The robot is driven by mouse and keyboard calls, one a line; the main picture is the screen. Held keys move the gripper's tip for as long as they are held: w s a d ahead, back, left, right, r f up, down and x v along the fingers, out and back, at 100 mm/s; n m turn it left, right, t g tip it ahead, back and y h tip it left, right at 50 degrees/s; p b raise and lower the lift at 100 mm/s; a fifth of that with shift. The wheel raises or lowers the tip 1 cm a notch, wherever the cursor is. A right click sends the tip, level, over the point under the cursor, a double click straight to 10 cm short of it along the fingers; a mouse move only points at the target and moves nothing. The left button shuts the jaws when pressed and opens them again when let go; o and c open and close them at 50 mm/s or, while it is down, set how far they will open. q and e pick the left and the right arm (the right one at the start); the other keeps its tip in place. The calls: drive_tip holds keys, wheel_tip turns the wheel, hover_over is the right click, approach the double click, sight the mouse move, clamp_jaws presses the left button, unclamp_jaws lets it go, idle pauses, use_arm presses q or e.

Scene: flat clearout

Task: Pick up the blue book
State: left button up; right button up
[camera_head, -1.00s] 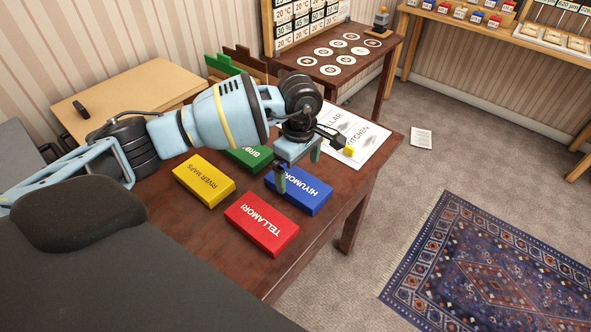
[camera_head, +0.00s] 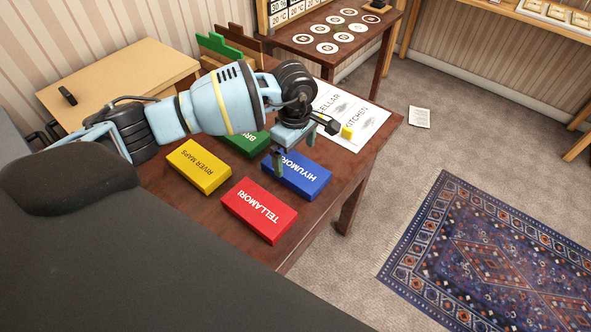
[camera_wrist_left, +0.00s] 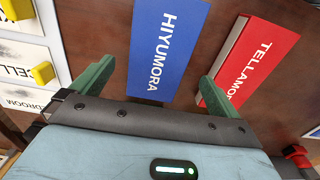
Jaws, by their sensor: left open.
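The blue book (camera_head: 303,177), lettered HIYUMORA, lies flat on the dark wooden table. In the left wrist view the blue book (camera_wrist_left: 166,45) shows between the two green fingers. My left gripper (camera_head: 294,153) is open above the far-left part of the book, fingers pointing down. In the wrist view the open left gripper (camera_wrist_left: 155,82) has one finger on either side of the book, and I see no contact. The gripper hides part of the book in the head view. My right gripper is not in view.
A red book (camera_head: 260,210) lies close in front of the blue one. A yellow book (camera_head: 199,167) and a green book (camera_head: 246,144) lie to its left. White KITCHEN and CELLAR sheets (camera_head: 365,130) with a yellow block (camera_head: 347,132) lie behind it.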

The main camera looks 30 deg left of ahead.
sight(296, 167)
use_arm(q)
drive_tip(key=shift+w+f, duration=0.1)
drive_tip(key=shift+f, duration=2.2)
drive_tip(key=c, duration=1.1)
